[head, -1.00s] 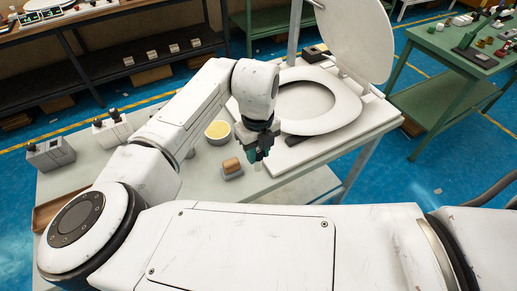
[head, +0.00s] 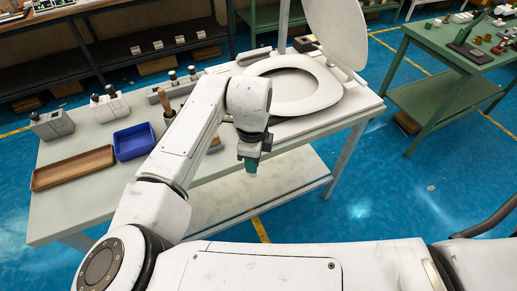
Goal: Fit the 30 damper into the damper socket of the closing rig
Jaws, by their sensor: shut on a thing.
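My gripper (head: 251,166) points down just past the front edge of the bench, left of and nearer than the closing rig. Its jaws are shut on a small teal-grey piece, mostly hidden by the fingers; I cannot read any marking on it. The closing rig (head: 350,112) stands on the right of the bench, with a white seat ring (head: 333,92) lying flat and a round white lid (head: 337,32) raised behind it. I cannot make out the damper socket.
On the bench (head: 90,205) are a brown wooden tray (head: 73,168), a blue tray (head: 134,142), a cup with a wooden-handled tool (head: 165,104) and several grey blocks with black knobs. My arm hides the middle of the bench. A green table (head: 455,65) stands at right; blue floor lies between.

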